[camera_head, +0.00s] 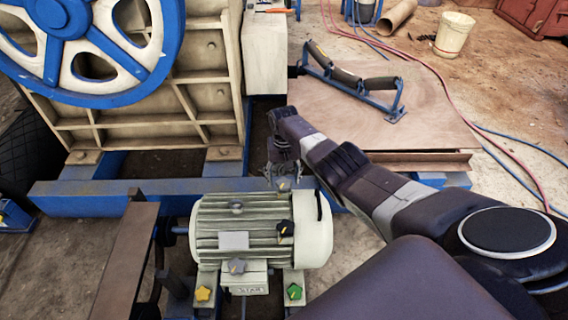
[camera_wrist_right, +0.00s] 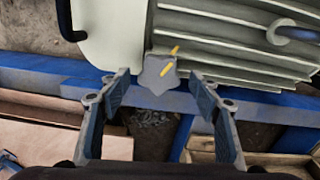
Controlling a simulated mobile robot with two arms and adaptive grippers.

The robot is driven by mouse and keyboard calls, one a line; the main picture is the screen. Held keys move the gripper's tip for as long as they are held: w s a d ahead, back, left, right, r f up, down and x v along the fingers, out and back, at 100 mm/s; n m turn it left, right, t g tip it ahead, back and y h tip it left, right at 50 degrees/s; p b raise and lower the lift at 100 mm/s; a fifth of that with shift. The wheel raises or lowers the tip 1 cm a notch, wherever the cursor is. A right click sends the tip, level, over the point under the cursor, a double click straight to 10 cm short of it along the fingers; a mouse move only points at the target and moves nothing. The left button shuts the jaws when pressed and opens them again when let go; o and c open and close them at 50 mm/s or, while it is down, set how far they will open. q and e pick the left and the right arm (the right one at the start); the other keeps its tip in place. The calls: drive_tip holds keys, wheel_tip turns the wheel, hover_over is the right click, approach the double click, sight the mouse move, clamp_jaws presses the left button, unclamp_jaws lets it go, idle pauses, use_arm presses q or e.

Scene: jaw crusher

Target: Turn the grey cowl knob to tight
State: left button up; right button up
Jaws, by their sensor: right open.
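The grey cowl knob (camera_wrist_right: 158,74) is star-shaped with a yellow pointer line, at the edge of the pale motor cowl (camera_wrist_right: 112,28). In the wrist view its pointer runs toward the upper right. In the head view the knob (camera_head: 284,185) shows small at the motor's far top edge, just below my right gripper (camera_head: 283,174). My right gripper (camera_wrist_right: 159,84) is open, with one finger on each side of the knob and a visible gap to both. No tight marking can be made out. My left gripper is not in view.
The motor (camera_head: 225,218) also carries a black knob (camera_head: 285,228), another grey knob (camera_head: 236,266), a yellow knob (camera_head: 203,293) and a green knob (camera_head: 294,291). A blue beam (camera_head: 90,197) runs behind it. A wooden board (camera_head: 430,105) bearing a roller frame lies beyond.

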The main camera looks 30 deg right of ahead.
sight(284, 182)
wheel_tip(284, 182, up, 11)
idle(0.5)
idle(0.4)
